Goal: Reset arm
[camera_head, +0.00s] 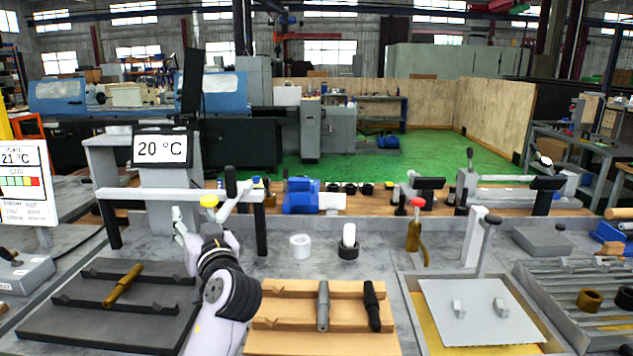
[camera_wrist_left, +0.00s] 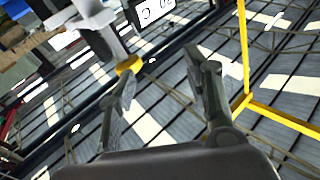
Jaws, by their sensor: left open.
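My left gripper (camera_head: 203,218) stands at the left of the middle in the head view, in front of the grinder's white rail, and points upward. In the left wrist view its two dark fingers (camera_wrist_left: 166,84) are spread apart with nothing between them. A yellow knob (camera_head: 209,201) shows close to the gripper, and in the left wrist view the yellow knob (camera_wrist_left: 129,65) is just beyond the left finger. I cannot tell whether they touch. My right gripper is in neither view.
A 20 °C display (camera_head: 160,149) stands behind my left arm. A dark fixture tray (camera_head: 50,320) with a brass shaft (camera_head: 123,285) lies left. A wooden tray (camera_head: 290,345) holds a grey shaft (camera_head: 323,305) and a black shaft (camera_head: 371,306). A white plate (camera_head: 480,325) lies right.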

